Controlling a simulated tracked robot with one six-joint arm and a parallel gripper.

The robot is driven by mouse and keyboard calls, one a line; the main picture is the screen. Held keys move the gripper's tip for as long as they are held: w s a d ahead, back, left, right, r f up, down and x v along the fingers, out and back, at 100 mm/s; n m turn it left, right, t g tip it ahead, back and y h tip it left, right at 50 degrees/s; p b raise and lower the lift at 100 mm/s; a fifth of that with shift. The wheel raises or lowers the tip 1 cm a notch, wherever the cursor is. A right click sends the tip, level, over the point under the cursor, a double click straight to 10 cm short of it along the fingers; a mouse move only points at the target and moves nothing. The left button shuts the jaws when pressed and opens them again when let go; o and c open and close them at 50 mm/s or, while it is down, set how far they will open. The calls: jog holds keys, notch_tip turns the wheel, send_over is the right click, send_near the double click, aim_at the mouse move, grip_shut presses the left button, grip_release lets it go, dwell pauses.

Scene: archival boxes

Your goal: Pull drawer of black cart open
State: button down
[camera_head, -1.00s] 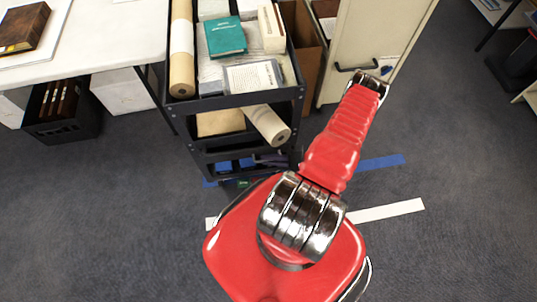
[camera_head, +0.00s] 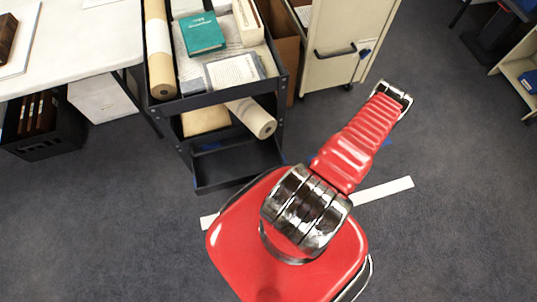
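The black cart (camera_head: 172,128) stands left of centre, beyond my red arm. Its top tray holds books and a rolled tube. A middle shelf below holds a pale roll (camera_head: 258,121). Low on the cart, an empty black tray-like part (camera_head: 235,187) shows its floor and front edge. I cannot tell for sure whether it is a drawer slid out or a fixed bottom shelf. My arm reaches to the upper right, ending in view at a silver joint right of the cart. My gripper is not visible; it may be hidden behind the arm.
A white table (camera_head: 90,48) is at the left, with a black crate (camera_head: 45,140) of binders below. A cream cabinet (camera_head: 330,72) with a dark handle stands behind right of the cart. A white floor strip (camera_head: 385,190) lies right of my arm.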

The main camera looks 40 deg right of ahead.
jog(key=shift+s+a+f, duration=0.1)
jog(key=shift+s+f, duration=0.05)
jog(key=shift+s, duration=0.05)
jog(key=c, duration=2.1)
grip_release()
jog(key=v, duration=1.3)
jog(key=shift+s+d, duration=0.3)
